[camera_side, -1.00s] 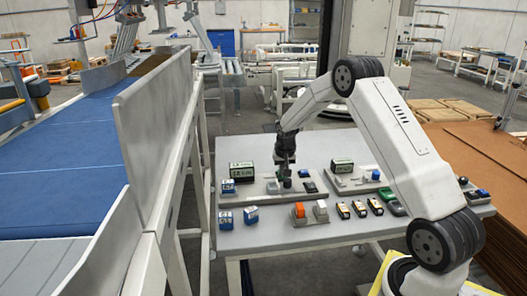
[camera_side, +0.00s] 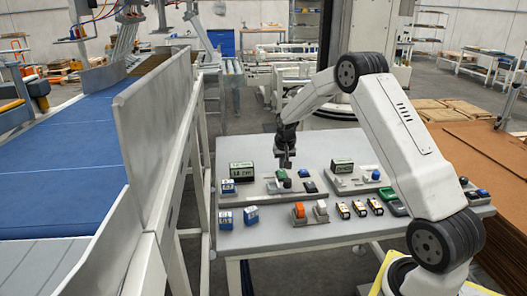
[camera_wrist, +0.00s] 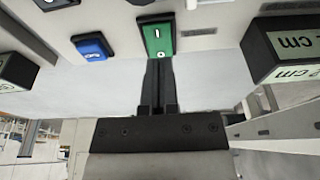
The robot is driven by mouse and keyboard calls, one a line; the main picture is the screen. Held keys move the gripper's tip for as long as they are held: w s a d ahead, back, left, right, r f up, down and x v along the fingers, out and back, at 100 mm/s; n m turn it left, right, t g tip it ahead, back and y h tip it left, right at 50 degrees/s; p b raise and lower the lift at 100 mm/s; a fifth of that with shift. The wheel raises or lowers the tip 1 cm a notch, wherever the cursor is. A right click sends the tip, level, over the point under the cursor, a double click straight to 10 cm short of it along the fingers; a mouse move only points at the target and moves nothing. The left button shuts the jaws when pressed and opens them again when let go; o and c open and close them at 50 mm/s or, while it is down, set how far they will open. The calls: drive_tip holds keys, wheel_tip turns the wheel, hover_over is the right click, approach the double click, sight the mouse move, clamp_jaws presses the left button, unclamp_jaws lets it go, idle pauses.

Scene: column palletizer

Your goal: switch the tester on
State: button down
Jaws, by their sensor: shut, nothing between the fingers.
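The tester on the left side of the table has a grey base plate (camera_side: 262,188) and a dark box with a pale green display (camera_side: 242,170). A green rocker switch (camera_wrist: 158,38), marked with a line and a circle, shows in the wrist view just beyond my fingertips. It also shows small in the side view (camera_side: 282,174). My gripper (camera_side: 287,165) is shut and empty, just above the switch. I cannot tell which way the rocker is tilted.
A similar plate with a display box (camera_side: 342,166) stands to the right. Blue-and-white blocks (camera_side: 251,214), an orange rocker (camera_side: 299,210), and several small dark-and-tan items (camera_side: 359,208) lie in front. A blue button (camera_wrist: 92,46) sits beside the green switch. The table's front edge is clear.

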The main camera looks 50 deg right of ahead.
drive_tip(key=s+a+r, duration=0.2)
drive_tip(key=r, duration=0.3)
drive_tip(key=s+a+r, duration=0.1)
drive_tip(key=r, duration=0.4)
drive_tip(key=shift+s+a+r, duration=0.25)
drive_tip(key=shift+s+a, duration=0.15)
drive_tip(key=s+a+f+n, duration=0.2)
drive_tip(key=s+a, duration=0.3)
drive_tip(key=a, duration=0.3)
drive_tip(key=s+a+f+n+y, duration=0.1)
drive_tip(key=s+a+f+n, duration=0.1)
drive_tip(key=s+a+n, duration=0.2)
drive_tip(key=s+a+f+n, duration=0.1)
drive_tip(key=s+a+n, duration=0.2)
drive_tip(key=s+a, duration=0.4)
drive_tip(key=a, duration=0.6)
drive_tip(key=shift+s+f+t+y, duration=0.25)
drive_tip(key=shift+f+t+y, duration=0.15)
